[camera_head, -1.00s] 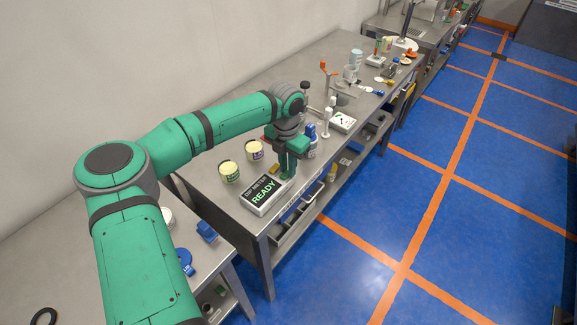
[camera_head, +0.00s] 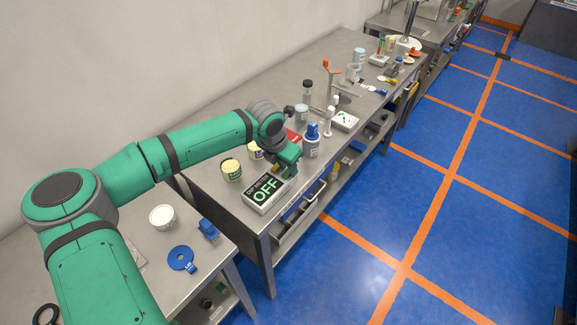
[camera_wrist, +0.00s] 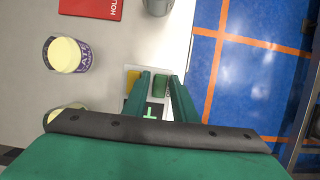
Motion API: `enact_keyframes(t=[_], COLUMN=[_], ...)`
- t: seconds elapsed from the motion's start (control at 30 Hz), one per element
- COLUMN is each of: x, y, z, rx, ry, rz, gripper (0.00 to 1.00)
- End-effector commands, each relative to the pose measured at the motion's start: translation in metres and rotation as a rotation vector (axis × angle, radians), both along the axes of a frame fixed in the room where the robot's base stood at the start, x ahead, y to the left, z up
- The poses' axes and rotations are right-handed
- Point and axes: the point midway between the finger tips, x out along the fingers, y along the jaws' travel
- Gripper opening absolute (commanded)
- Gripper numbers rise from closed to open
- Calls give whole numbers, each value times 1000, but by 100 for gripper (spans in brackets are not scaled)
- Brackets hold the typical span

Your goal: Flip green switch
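The grey meter box (camera_head: 248,201) lies on the steel bench, and its black screen (camera_head: 265,187) reads "OFF". The wrist view shows a yellow switch (camera_wrist: 133,78) and a green switch (camera_wrist: 160,86) side by side at the box's far end. My gripper (camera_head: 287,172) is over that end of the box. In the wrist view, my gripper's two fingers (camera_wrist: 160,77) are apart, with the green switch showing between them and nothing held. I cannot tell whether the fingers touch the switch. The fingers and palm hide most of the screen in the wrist view.
Two yellow-topped tubs (camera_head: 231,169) stand beside the box. A red booklet (camera_wrist: 92,8) and a blue-capped bottle (camera_head: 311,146) are just beyond my gripper. The bench's front edge is close on the right, with blue floor (camera_head: 400,220) below.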

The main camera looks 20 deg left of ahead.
Motion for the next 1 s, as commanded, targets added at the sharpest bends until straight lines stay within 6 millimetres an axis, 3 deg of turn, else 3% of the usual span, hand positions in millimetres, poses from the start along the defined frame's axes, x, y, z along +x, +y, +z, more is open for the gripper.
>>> enact_keyframes(t=[0.27,0.7,1.0], x=[-1,-25,-33], y=[-2,8,12], z=[6,76,101], rx=[0,2,0], ry=[1,1,1], rz=[-4,-2,0], gripper=[25,25,25])
